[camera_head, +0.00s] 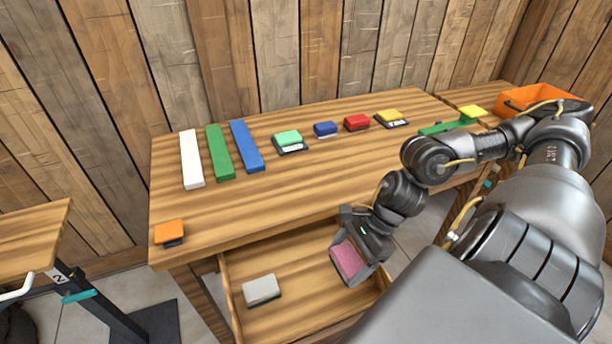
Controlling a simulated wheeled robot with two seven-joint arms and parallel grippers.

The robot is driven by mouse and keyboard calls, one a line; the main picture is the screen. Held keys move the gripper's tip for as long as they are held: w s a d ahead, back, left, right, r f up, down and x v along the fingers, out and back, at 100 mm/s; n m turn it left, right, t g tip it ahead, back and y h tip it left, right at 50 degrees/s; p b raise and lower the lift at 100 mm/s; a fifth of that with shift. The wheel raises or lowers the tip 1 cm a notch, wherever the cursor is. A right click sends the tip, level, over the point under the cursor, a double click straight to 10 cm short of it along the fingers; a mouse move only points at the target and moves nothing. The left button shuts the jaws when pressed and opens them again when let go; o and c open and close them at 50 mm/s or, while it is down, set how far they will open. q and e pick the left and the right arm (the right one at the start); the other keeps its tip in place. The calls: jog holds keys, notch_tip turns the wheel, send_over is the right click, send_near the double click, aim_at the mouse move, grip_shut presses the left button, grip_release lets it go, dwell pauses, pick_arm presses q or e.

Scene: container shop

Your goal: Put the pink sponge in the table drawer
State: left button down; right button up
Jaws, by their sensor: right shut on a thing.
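The pink sponge (349,261) is in my right gripper (354,264), which is shut on it. The gripper points down and holds the sponge over the right part of the open table drawer (300,286). I cannot tell whether the sponge touches the drawer floor. The drawer is pulled out from under the wooden table (300,190), and its front edge is partly hidden by my arm. A white-grey sponge (261,290) lies in the left part of the drawer. My left gripper is not in view.
White (191,160), green (220,153) and blue (247,147) bars lie on the table. Several coloured sponges, including a mint one (288,139) and a red one (357,121), line the back. An orange sponge (169,232) sits at the front left corner. An orange bin (540,97) stands at right.

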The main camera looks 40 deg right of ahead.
aim_at(336, 250)
jog(key=w, duration=0.2)
jog(key=w+a+f, duration=0.1)
jog(key=shift+w, duration=0.3)
jog(key=w+f, duration=0.1)
jog(key=f, duration=0.1)
jog(key=w+a+f+p, duration=0.1)
jog(key=w, duration=0.1)
jog(key=w+f, duration=0.2)
jog(key=shift+a+f, duration=0.25)
jog(key=shift+f, duration=0.1)
jog(key=shift+w+a+f, duration=0.15)
jog(key=shift+w+f, duration=0.3)
jog(key=shift+f, duration=0.2)
notch_tip(336, 250, down, 2)
jog(key=shift+f, duration=0.55)
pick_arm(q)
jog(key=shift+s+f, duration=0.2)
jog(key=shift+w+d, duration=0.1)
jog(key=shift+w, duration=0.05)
pick_arm(e)
jog(key=shift+f, duration=0.1)
jog(key=o, duration=1)
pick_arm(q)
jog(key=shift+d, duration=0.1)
